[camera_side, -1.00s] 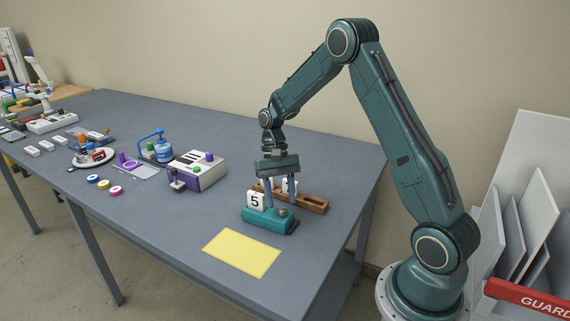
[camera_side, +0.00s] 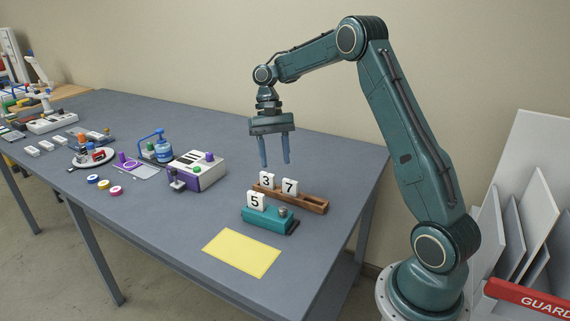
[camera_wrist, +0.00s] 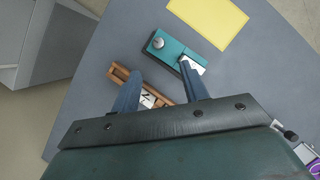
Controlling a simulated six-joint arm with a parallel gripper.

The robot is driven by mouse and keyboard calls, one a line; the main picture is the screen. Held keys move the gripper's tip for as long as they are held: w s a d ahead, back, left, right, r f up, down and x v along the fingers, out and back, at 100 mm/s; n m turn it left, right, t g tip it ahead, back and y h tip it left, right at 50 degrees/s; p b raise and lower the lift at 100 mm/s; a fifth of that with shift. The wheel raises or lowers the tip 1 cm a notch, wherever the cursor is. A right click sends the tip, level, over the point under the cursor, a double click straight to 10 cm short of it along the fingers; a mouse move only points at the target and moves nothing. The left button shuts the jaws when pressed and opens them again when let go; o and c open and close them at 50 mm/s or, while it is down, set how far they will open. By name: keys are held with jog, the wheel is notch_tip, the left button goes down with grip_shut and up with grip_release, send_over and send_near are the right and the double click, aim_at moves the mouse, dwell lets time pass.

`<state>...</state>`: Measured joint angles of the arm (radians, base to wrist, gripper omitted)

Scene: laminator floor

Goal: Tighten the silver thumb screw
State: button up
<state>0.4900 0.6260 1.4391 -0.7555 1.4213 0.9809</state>
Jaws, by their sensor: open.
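The silver thumb screw (camera_side: 283,211) sits on the right end of the top of a teal block (camera_side: 262,222). A white tile marked 5 (camera_side: 256,200) stands on that block's left part. In the wrist view the screw (camera_wrist: 158,43) is a small round grey knob on the teal block (camera_wrist: 176,50). My gripper (camera_side: 274,165) is open and empty, raised above the table behind the block, with fingers pointing down. In the wrist view its fingers (camera_wrist: 162,86) are apart, with part of the wooden rack showing between them.
A brown wooden rack (camera_side: 313,203) behind the teal block holds white tiles 3 (camera_side: 266,180) and 7 (camera_side: 290,187). A yellow sheet (camera_side: 242,252) lies in front. Table between is clear.

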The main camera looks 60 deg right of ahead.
jog(key=shift+w+d+r, duration=0.1)
jog(key=shift+d+r, duration=0.2)
jog(key=shift+r, duration=0.3)
dwell(0.3)
jog(key=s+a+r+n+t+h, duration=0.1)
jog(key=s+a+r+n+t, duration=0.1)
jog(key=s+a+r, duration=0.4)
jog(key=s+a+r+n+t, duration=0.25)
jog(key=a+r, duration=0.25)
jog(key=a, duration=0.3)
jog(key=s+a+f+n+t+h, duration=0.1)
jog(key=s+n+t, duration=0.3)
jog(key=s, duration=1.1)
jog(key=shift+s+a+f+h, duration=0.25)
jog(key=shift+a+f+h, duration=0.15)
jog(key=shift+h, duration=0.2)
